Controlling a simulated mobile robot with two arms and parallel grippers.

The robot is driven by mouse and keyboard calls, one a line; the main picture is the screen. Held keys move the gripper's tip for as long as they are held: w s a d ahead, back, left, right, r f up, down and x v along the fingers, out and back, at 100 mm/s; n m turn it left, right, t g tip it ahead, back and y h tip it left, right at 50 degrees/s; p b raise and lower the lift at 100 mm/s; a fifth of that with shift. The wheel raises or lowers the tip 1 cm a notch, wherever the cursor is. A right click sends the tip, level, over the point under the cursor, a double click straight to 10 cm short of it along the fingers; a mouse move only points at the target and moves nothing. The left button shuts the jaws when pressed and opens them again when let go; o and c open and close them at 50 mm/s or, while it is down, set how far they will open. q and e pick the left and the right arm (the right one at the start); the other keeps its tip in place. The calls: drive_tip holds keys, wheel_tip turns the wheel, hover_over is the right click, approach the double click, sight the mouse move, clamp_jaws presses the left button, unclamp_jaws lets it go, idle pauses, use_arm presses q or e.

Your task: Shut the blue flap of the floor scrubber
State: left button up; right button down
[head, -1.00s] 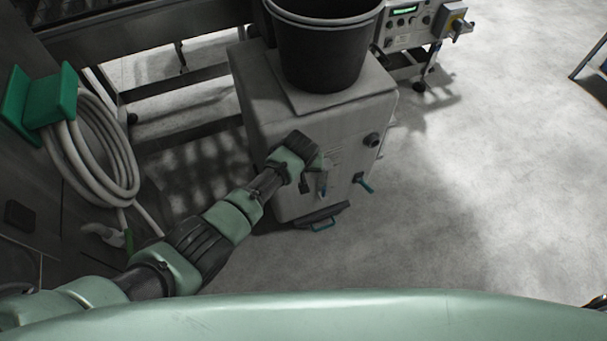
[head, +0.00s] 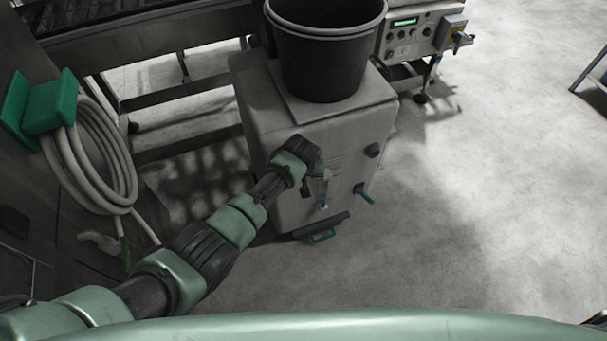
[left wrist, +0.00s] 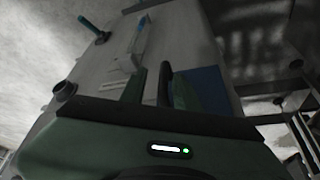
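The floor scrubber appears to be the pale grey box machine (head: 350,130) in the middle of the head view. Its blue flap (left wrist: 208,92) shows in the left wrist view as a dark blue panel just right of my fingers, near the machine's edge. I cannot tell how far it stands open. In the head view the flap is hidden behind my left arm. My left gripper (head: 316,186) is at the machine's front face. In the wrist view its fingers (left wrist: 152,88) are apart with nothing seen between them; contact with the flap is unclear. My right gripper is not in view.
A black bucket (head: 322,65) stands on the machine. A teal lever (head: 364,194) and a dark knob (head: 373,150) stick out of its front. A coiled hose (head: 95,150) hangs at left. A control box (head: 415,30) stands behind.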

use_arm(q)
drive_tip(key=shift+a+f, duration=0.15)
drive_tip(key=shift+a, duration=0.05)
idle(0.3)
drive_tip(key=shift+s+r, duration=0.2)
drive_tip(key=shift+r, duration=0.25)
drive_tip(key=p+v, duration=0.1)
drive_tip(key=v, duration=0.6)
drive_tip(key=shift+d, duration=0.1)
